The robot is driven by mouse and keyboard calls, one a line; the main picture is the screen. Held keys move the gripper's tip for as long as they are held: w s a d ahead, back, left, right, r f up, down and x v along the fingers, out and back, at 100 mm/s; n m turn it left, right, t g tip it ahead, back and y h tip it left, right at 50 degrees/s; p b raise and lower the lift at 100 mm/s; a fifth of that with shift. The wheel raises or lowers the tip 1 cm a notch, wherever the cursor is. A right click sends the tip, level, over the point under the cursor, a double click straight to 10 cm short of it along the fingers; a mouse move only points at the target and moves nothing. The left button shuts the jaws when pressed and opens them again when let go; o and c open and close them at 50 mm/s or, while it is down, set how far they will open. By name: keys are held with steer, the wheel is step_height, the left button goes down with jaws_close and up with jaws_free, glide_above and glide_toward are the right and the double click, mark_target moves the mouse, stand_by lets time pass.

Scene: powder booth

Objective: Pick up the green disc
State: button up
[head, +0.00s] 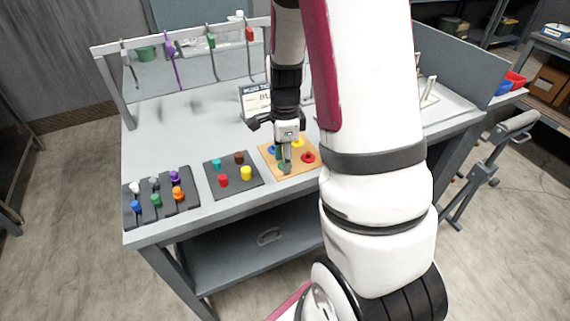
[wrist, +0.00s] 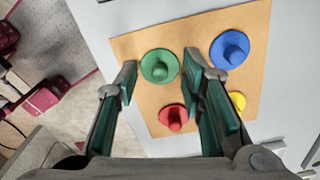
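The green disc (wrist: 159,66) has a round knob in its middle and sits on a square wooden board (wrist: 135,43) in the wrist view. In the head view my gripper (head: 286,165) is above the board (head: 268,150) and hides most of the green disc. In the wrist view my gripper (wrist: 160,85) is open, with one finger on each side of the green disc. Nothing is between the fingers' pads except the view of the disc; I cannot tell the exact height above it.
The board also holds a blue disc (wrist: 230,49), a red disc (wrist: 173,118) and a yellow disc (wrist: 237,101). Dark trays with coloured pegs (head: 222,181) and knobs (head: 177,193) lie to the left. A sign (head: 255,101) stands behind. The table's back left is mostly clear.

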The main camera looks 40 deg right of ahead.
steer(key=shift+c, duration=0.2)
jaws_close()
stand_by(0.3)
steer(key=shift+r, duration=0.6)
step_height(320, 180, up, 2)
steer(key=shift+r, duration=0.1)
steer(key=s+a+r+p, duration=0.1)
steer(key=s+a, duration=0.5)
steer(key=s, duration=0.6)
steer(key=shift+r+p, duration=0.4)
steer(key=shift+p, duration=0.3)
steer(key=p, duration=0.2)
steer(key=shift+s+a+r+p, duration=0.15)
steer(key=shift+s+p, duration=0.1)
steer(key=shift+p, duration=0.1)
